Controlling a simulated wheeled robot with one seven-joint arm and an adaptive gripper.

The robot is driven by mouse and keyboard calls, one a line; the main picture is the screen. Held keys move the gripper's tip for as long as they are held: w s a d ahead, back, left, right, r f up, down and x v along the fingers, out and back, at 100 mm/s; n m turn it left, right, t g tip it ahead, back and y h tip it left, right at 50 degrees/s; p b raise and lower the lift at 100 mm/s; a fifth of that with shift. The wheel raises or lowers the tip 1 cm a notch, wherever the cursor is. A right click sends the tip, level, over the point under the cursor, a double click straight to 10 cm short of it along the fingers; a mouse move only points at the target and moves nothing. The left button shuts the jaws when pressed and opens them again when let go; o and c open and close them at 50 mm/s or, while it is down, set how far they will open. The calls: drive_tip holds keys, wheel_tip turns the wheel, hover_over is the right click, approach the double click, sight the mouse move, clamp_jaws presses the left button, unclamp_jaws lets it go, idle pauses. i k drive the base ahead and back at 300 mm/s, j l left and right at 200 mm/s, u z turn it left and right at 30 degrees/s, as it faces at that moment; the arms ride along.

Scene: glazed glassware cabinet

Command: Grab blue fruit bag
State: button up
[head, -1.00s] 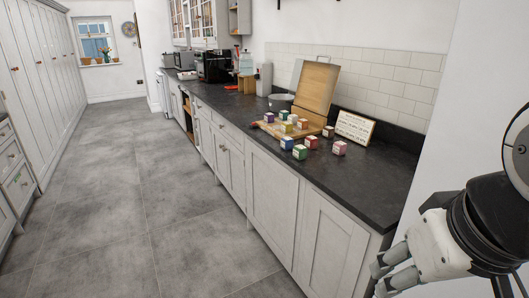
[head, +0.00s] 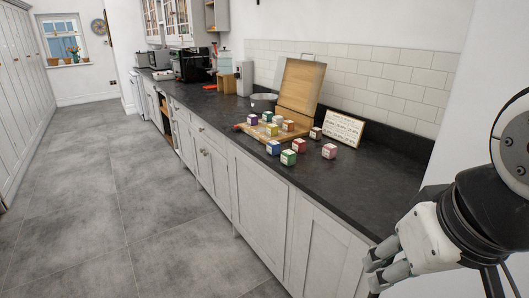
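The blue fruit bag seems to be the small blue block-like pack (head: 273,147) with a pale label, on the dark worktop (head: 370,185) at the front left of a loose group of packs. A green pack (head: 288,157) stands just right of it and a red one (head: 299,145) behind. My gripper (head: 372,272) is at the lower right, beside the near end of the counter and well apart from the packs. Its grey fingers look spread, with nothing between them.
A pink pack (head: 329,151) and a dark brown pack (head: 315,133) stand nearby. An upright wooden panel (head: 301,85), a grey pot (head: 264,102) and a lettered sign (head: 343,128) stand behind. The floor (head: 90,200) left is clear.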

sight(273, 147)
drive_tip(key=i+j+z, duration=0.25)
drive_tip(key=i+j, duration=1.8)
drive_tip(key=j, duration=0.15)
